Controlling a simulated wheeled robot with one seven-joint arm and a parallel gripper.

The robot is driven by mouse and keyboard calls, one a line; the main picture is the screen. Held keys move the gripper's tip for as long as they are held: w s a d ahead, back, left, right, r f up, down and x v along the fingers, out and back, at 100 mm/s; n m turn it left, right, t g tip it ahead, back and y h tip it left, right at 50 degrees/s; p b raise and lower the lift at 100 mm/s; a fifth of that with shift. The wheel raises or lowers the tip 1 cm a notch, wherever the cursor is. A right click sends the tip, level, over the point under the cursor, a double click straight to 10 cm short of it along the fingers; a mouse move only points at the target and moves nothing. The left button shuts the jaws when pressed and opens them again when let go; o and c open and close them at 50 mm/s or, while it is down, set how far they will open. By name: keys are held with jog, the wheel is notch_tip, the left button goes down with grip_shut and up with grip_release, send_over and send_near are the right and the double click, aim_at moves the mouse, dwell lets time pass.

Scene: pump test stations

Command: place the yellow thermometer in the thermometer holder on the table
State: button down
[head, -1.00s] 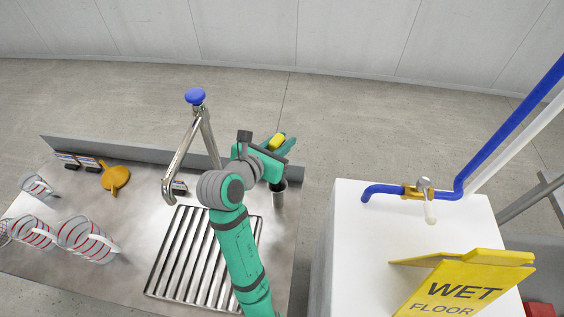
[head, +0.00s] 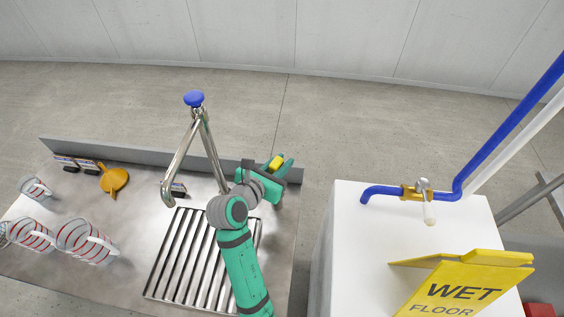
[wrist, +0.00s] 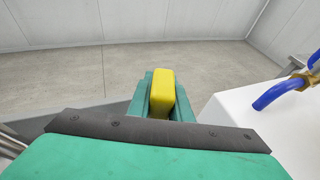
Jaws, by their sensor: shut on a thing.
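The yellow thermometer (head: 276,163) shows as a yellow block between the green fingers of my gripper (head: 281,165). My gripper is shut on it, above the right back corner of the metal table (head: 130,245). In the wrist view the yellow thermometer (wrist: 162,92) stands between the two fingers; its lower part is hidden. The dark cup-like holder at the table's right side is now hidden behind my gripper and wrist. I cannot tell whether the thermometer touches the holder.
A tall metal tap with a blue knob (head: 194,98) stands just left of my arm. A slatted drain (head: 190,262) lies in front. Striped jugs (head: 85,240) and an orange funnel-like item (head: 113,179) are at left. A white block (head: 365,240) with a yellow wet-floor sign (head: 460,285) stands right.

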jog(key=shift+f, duration=0.15)
jog(key=c, duration=1.6)
grip_release()
jog(key=shift+s+a+r, duration=0.15)
jog(key=shift+s+r, duration=0.05)
jog(key=shift+r, duration=0.1)
jog(key=v, duration=1.1)
jog(key=shift+s+a+r, duration=0.1)
jog(key=shift+s, duration=0.15)
